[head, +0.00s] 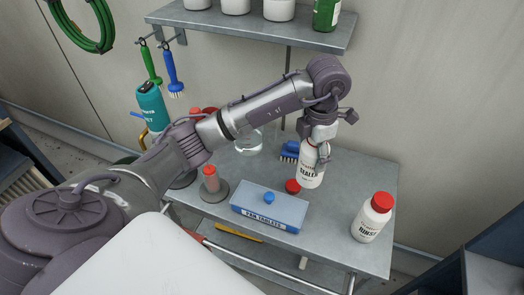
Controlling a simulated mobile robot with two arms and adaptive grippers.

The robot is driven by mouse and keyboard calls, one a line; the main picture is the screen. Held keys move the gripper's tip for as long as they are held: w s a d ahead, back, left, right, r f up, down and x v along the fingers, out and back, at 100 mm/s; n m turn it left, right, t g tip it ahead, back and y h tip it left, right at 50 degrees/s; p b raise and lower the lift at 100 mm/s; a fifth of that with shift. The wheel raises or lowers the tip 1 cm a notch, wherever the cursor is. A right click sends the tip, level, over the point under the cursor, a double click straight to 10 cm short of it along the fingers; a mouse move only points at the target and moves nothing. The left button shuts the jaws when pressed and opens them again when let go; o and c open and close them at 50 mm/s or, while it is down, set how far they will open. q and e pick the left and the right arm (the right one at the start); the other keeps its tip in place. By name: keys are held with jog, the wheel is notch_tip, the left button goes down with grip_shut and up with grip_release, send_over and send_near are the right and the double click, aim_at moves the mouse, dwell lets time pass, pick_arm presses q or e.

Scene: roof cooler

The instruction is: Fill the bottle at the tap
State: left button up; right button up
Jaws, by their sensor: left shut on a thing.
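My left gripper (323,153) is shut on a white bottle (311,174) with dark lettering, at the back right of the grey metal table. The fingers cover the bottle's top; I cannot tell whether its base touches the table. A red cap (292,186) lies just left of the bottle. A brass fitting (143,138) with a blue lever, which looks like the tap, shows at the left by the wall. A teal bottle (151,108) stands in front of or above it. My right gripper is not in view.
A blue tablet box (262,210) sits at the table's (330,235) front. A white RINSE bottle (371,220) with a red cap stands at the right. A blue brush (289,151) and a clear glass vessel (249,142) are at the back. A shelf (255,27) overhangs the table.

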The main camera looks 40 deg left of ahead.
pick_arm(q)
jog(key=a+f+p, duration=0.4)
jog(key=a+f, duration=0.6)
jog(key=shift+a+f, duration=0.35)
jog(key=shift+a, duration=0.05)
jog(key=o, duration=1.1)
jog(key=shift+r+p, duration=0.1)
jog(key=shift+p, duration=0.25)
jog(key=shift+o, duration=0.2)
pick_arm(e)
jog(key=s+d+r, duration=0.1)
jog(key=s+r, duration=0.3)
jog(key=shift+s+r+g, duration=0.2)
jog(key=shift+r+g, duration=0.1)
